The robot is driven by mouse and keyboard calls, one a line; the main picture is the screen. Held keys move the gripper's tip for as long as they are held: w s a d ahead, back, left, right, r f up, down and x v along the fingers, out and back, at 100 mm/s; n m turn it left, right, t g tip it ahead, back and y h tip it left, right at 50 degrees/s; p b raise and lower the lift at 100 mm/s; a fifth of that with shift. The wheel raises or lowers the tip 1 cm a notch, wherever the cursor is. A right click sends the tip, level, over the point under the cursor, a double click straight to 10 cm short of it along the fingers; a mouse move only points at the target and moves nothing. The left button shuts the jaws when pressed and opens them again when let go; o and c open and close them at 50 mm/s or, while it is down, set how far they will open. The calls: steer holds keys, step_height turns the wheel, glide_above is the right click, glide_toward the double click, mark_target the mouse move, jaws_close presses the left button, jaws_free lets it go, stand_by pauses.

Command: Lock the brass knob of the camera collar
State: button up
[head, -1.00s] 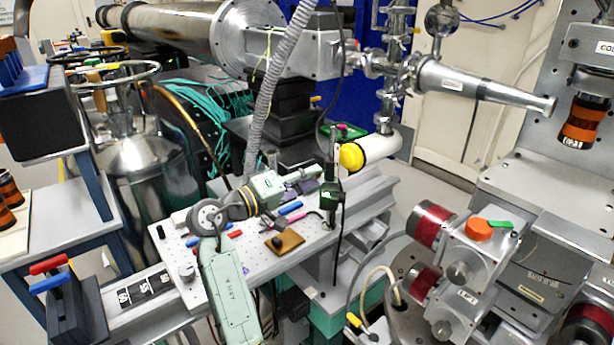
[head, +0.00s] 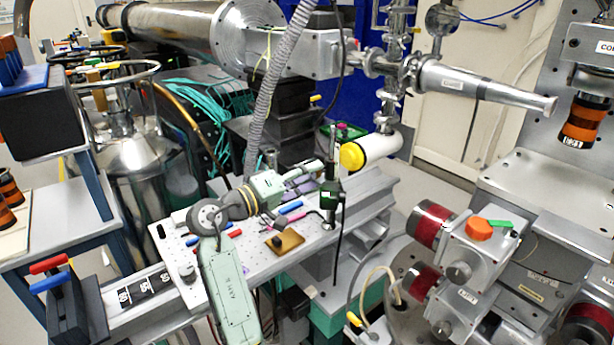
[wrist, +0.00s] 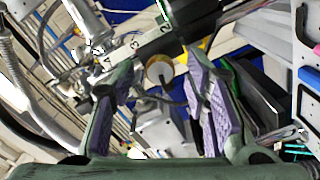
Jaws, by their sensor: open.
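In the wrist view a round brass knob (wrist: 159,70) shows between my open fingers, near the level of their tips. A dark bar with white scale numbers (wrist: 143,42) runs behind it. My gripper (wrist: 153,88) is open, with purple pads on both sides of the knob; I cannot tell whether either pad touches it. In the head view my gripper (head: 318,171) reaches right to an upright post (head: 332,150) with a dark green clamp (head: 330,192). The brass knob and collar cannot be made out clearly there.
The perforated plate (head: 215,262) below my arm carries coloured tools and a brass-coloured block (head: 285,242). A white tube with a yellow cap (head: 352,156) is close right of the post. A grey corrugated hose (head: 268,110) hangs behind my gripper.

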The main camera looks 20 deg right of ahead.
steer(key=v, duration=1.2)
